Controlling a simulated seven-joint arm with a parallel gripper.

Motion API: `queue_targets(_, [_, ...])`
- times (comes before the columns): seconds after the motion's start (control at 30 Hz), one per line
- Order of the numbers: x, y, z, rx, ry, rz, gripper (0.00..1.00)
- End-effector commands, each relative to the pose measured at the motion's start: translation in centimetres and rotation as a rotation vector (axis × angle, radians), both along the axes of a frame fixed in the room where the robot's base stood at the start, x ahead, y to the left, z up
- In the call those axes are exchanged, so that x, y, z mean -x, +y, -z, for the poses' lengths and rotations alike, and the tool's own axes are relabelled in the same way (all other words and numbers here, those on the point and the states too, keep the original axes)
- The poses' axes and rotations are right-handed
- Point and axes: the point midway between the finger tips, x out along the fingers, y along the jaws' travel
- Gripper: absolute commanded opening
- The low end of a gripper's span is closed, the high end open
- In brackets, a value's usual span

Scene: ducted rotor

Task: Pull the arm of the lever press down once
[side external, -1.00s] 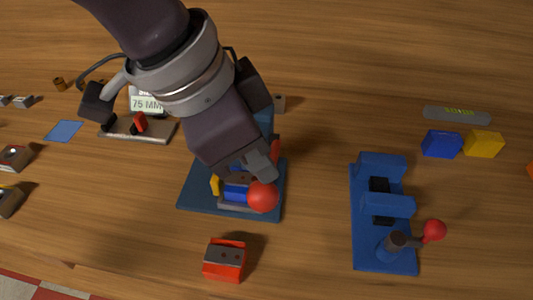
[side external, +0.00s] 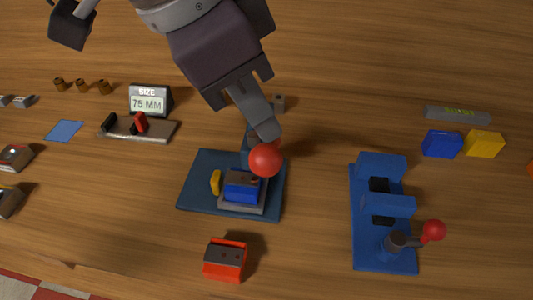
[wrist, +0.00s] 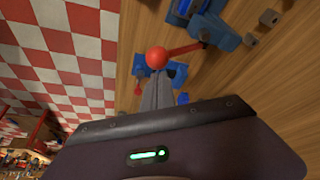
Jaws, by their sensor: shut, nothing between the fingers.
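The lever press stands on a dark blue base plate (side external: 196,195) in the middle of the side external view. Its arm ends in a red ball (side external: 265,160), which is raised above the plate; the ball and its red arm (wrist: 188,48) also show in the wrist view. A blue block (side external: 242,186) sits on a grey pad under the arm. My gripper (side external: 266,130) is shut and empty, its fingertips right beside the ball. I cannot tell whether they touch it. In the wrist view my fingers (wrist: 157,92) point at the ball.
A blue clamp-like fixture (side external: 383,215) with a red knob stands to the right. An orange-red block (side external: 225,260) lies in front of the press. A size display (side external: 149,101) and a grey gauge (side external: 140,130) are behind left. Blue (side external: 441,144) and yellow (side external: 484,144) blocks lie far right.

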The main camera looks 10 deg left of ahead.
Motion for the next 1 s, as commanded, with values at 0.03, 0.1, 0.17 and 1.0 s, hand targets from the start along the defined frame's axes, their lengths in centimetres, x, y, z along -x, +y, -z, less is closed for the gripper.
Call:
queue_targets(0.03, [0.0,-0.1,-0.5,0.003,-0.002,0.0,0.0])
queue_targets(0.1, [0.0,-0.1,-1.4,0.003,-0.003,0.0,0.0])
queue_targets(0.17, [0.0,-0.1,-2.2,0.002,-0.002,0.0,0.0])
queue_targets(1.0, [0.0,0.0,-5.8,0.001,-0.001,0.0,0.0])
